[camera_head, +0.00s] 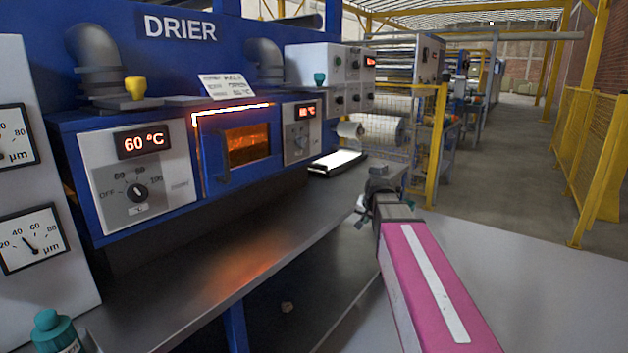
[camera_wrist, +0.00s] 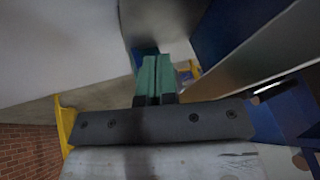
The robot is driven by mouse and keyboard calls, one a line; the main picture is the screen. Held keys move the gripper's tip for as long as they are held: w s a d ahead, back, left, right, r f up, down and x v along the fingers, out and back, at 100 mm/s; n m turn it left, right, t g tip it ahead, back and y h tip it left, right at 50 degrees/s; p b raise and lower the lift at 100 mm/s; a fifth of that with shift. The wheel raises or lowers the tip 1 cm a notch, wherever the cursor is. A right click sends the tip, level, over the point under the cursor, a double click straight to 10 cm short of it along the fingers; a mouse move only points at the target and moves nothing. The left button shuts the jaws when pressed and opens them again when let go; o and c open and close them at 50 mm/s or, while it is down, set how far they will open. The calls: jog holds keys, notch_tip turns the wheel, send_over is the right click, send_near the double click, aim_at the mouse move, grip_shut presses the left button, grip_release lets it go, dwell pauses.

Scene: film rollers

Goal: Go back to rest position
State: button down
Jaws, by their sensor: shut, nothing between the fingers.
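My gripper (camera_wrist: 158,78) shows in the wrist view with its two green fingers closed together and nothing between them. In the head view my gripper (camera_head: 364,214) is small and partly hidden by my wrist, just off the front edge of the grey counter. My pink arm link reaches up to it from the lower right. The blue drier (camera_head: 180,120) stands at the left behind the counter, with its small door (camera_head: 215,170) shut and an orange glow behind the window. A dial panel (camera_head: 140,180) reads 60 °C.
The grey counter (camera_head: 240,255) is mostly bare. A flat device with a lit screen (camera_head: 338,160) lies at its far end. A teal bottle (camera_head: 56,332) is at the lower left. Yellow fencing (camera_head: 590,140) lines the right, with open floor (camera_head: 500,190) before it.

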jog(key=s+f+n+g+h, duration=0.1)
jog(key=s+f+n+g, duration=0.2)
jog(key=s+f, duration=1.8)
jog(key=s+g, duration=0.1)
jog(key=g, duration=0.1)
jog(key=shift+s+f+n+g, duration=0.25)
jog(key=shift+s+n+g, duration=0.15)
dwell(0.8)
